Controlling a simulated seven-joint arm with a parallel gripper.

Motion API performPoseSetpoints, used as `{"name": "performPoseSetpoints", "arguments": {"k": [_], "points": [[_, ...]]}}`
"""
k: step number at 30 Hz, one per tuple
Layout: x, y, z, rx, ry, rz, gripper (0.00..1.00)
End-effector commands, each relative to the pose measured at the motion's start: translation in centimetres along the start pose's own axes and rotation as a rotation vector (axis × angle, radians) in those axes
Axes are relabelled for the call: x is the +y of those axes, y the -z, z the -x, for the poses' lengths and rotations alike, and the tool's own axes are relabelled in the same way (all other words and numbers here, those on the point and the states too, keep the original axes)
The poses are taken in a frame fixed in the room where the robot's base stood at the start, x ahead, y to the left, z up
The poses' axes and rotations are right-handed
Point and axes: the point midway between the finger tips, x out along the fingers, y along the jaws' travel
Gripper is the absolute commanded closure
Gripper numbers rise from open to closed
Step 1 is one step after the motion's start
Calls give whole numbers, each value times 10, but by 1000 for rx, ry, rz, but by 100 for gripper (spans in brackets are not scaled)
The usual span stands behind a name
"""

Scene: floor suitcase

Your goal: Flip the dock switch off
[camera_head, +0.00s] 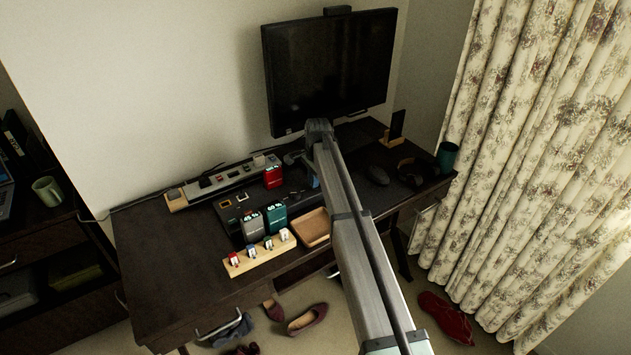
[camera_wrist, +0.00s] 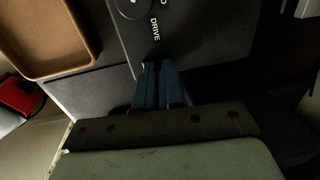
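A dark flat unit (camera_head: 232,208) with slots lies on the desk and holds upright drive-like blocks. In the wrist view a dark panel lettered "DRIVE" (camera_wrist: 200,35), with part of a round mark, lies just ahead of my fingertips. I cannot pick out the dock switch for certain in either view. My gripper (camera_wrist: 158,66) has its blue fingers close together, with nothing visible between them. Its tips are at or just over the panel's edge; contact is unclear. In the head view a blue bit of my gripper (camera_head: 313,180) shows beside my arm, which hides part of the desk.
A brown tray (camera_head: 311,228) lies beside the unit, and in the wrist view (camera_wrist: 50,72). A wooden rack (camera_head: 262,260) holds several small items in front. A grey strip (camera_head: 225,180) lies behind. A monitor (camera_head: 328,70) stands at the back. The desk's left part is clear.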

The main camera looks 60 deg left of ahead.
Motion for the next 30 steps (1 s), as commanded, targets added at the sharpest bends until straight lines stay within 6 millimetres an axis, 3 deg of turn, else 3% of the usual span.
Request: {"name": "performPoseSetpoints", "arguments": {"k": [1,11,30], "points": [[-6,-2,-8,-5,6,2,100],[-6,-3,0,-6,7,2,100],[0,0,116,0,2,0,100]]}}
